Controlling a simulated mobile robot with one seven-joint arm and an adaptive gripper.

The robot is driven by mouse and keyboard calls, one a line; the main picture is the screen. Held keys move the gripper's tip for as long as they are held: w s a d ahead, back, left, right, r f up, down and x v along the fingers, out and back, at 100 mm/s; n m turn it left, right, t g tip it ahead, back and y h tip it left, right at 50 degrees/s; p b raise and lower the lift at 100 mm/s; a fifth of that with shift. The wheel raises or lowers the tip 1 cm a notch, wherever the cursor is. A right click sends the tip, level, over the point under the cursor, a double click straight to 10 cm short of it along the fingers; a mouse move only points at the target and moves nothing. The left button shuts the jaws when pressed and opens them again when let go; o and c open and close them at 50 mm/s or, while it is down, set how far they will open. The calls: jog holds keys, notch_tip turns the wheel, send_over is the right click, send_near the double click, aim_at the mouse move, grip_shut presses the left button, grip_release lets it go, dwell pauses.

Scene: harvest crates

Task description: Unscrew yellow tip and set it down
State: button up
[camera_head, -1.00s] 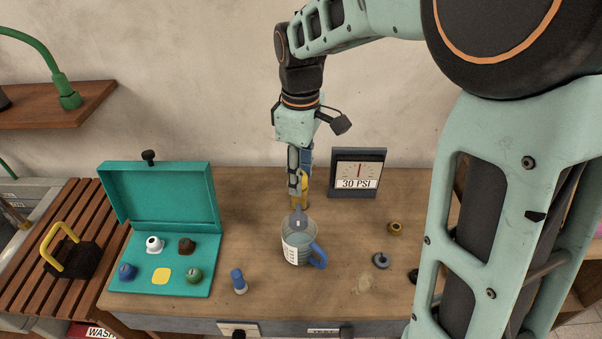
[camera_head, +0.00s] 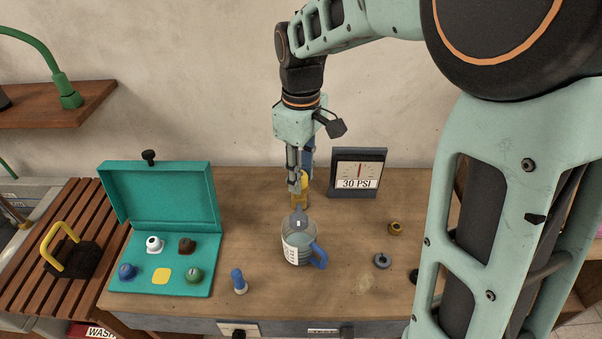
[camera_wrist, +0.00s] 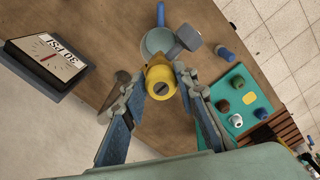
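The yellow tip (camera_wrist: 161,82) is a round piece with a dark slot in its face. In the wrist view it lies between the two fingertips of my gripper (camera_wrist: 161,78). The fingers stand one on each side, very close to it; I cannot tell whether they press on it. In the head view my gripper (camera_head: 299,184) points down at the yellow part (camera_head: 301,194), which is partly hidden by a finger. A grey piece (camera_wrist: 188,37) lies beside the yellow part, above the clear jug (camera_head: 297,249) with its blue handle.
A 30 PSI gauge (camera_head: 357,172) stands right of my gripper. A blue-capped bottle (camera_head: 239,281), brass fitting (camera_head: 395,228) and grey ring (camera_head: 382,261) lie on the bench.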

jog(key=shift+n, duration=0.9)
jog(key=shift+n, duration=0.9)
jog(key=shift+w, duration=0.1)
jog(key=shift+n, duration=0.8)
jog(key=shift+n, duration=0.9)
